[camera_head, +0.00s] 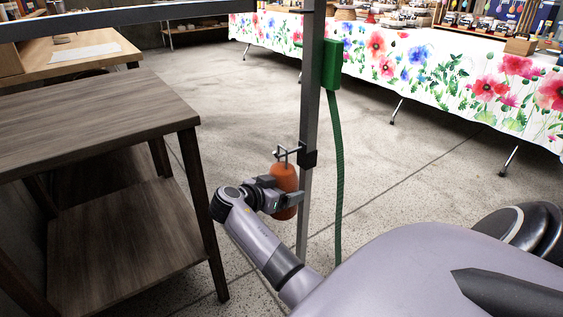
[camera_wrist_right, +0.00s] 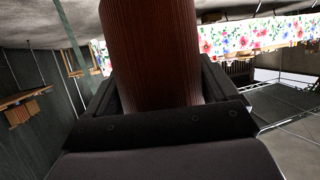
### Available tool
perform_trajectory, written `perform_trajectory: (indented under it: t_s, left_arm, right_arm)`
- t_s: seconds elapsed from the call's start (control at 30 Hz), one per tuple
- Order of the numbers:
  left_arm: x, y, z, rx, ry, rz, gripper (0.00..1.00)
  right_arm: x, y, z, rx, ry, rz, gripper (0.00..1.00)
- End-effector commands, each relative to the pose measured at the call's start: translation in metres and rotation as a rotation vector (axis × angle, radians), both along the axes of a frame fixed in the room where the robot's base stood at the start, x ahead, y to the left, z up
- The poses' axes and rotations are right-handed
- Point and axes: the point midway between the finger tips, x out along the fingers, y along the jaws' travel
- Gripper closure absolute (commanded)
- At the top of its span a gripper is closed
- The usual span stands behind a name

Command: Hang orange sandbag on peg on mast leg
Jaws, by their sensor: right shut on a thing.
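The orange sandbag (camera_head: 284,178) is upright beside the mast leg (camera_head: 311,95), just below the peg (camera_head: 288,151). The peg sticks out to the left from a black clamp (camera_head: 308,159) on the leg. My right gripper (camera_head: 280,196) is shut around the lower part of the bag. In the right wrist view the bag (camera_wrist_right: 152,50) fills the space between the fingers and looks dark reddish brown. The bag's top is close to the peg, but I cannot tell whether its loop is over it. My left gripper is not in view.
A dark wooden table (camera_head: 95,110) with a lower shelf stands at the left, near my forearm. A green box (camera_head: 332,64) with a green strap (camera_head: 337,170) hangs by the leg. A flower-cloth table (camera_head: 420,65) is behind. The floor between is mostly clear.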

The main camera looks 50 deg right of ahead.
Motion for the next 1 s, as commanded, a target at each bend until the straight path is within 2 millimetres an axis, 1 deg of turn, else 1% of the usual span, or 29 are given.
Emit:
perform_trajectory:
  t_s: [0.03, 0.47, 0.53, 1.0]
  left_arm:
    - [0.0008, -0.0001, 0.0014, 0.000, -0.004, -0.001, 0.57]
    - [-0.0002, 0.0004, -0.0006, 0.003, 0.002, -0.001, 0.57]
    - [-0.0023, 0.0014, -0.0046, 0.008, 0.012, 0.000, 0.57]
    - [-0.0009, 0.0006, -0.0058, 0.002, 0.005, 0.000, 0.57]
  right_arm:
    - [0.0008, -0.0008, 0.0034, -0.006, -0.006, 0.000, 0.86]
    - [0.0009, -0.0006, 0.0035, -0.006, -0.006, 0.000, 0.86]
    - [0.0009, -0.0006, 0.0034, -0.006, -0.006, 0.000, 0.86]
    - [0.0009, -0.0005, -0.0012, -0.006, -0.006, 0.000, 0.86]
